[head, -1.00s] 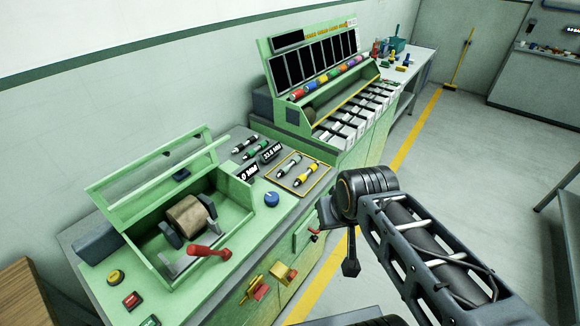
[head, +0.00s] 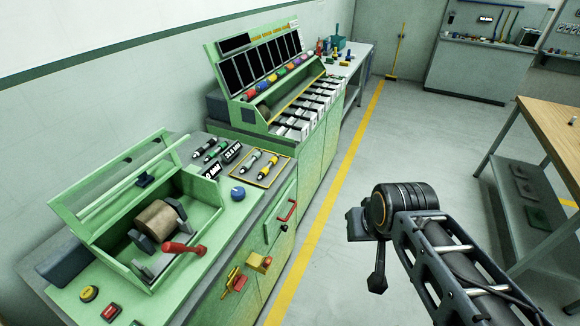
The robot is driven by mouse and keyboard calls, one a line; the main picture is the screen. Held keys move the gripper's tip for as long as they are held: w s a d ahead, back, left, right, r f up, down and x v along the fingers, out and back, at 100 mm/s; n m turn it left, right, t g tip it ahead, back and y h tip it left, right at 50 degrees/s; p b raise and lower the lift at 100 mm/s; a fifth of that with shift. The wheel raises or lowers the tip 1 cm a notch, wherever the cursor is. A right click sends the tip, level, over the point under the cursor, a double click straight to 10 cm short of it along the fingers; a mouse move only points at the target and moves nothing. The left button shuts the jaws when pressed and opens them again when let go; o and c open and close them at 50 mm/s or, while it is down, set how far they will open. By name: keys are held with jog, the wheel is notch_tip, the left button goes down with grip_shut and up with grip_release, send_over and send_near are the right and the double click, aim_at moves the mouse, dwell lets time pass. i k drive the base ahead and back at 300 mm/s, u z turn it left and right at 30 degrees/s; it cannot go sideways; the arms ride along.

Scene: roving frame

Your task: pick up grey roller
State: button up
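Two short rollers with pale grey bodies and dark ends show in the head view. One grey roller (head: 252,163) lies in a yellow-outlined area of the green bench, beside a yellow roller (head: 267,167). Another pale grey roller (head: 204,146) lies further back, beside a green one (head: 215,151). I cannot tell which one the task names. My arm is at the lower right, over the floor and well apart from the rollers. A dark part hanging below its joint seems to be my gripper (head: 377,281); its fingers cannot be made out.
A green machine with a brown drum (head: 157,220) and red handle (head: 184,248) stands at left. A wooden-topped table (head: 553,122) is at right. The floor (head: 345,205) between is clear.

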aim_at(246, 166)
jog(key=z, duration=0.6)
jog(key=k, duration=0.8)
jog(key=z, duration=0.45)
jog(key=i, duration=1.45)
jog(key=u, duration=1.3)
jog(key=i, duration=1)
jog(key=u, duration=1.3)
jog(key=i, duration=0.25)
jog(key=u, duration=0.3)
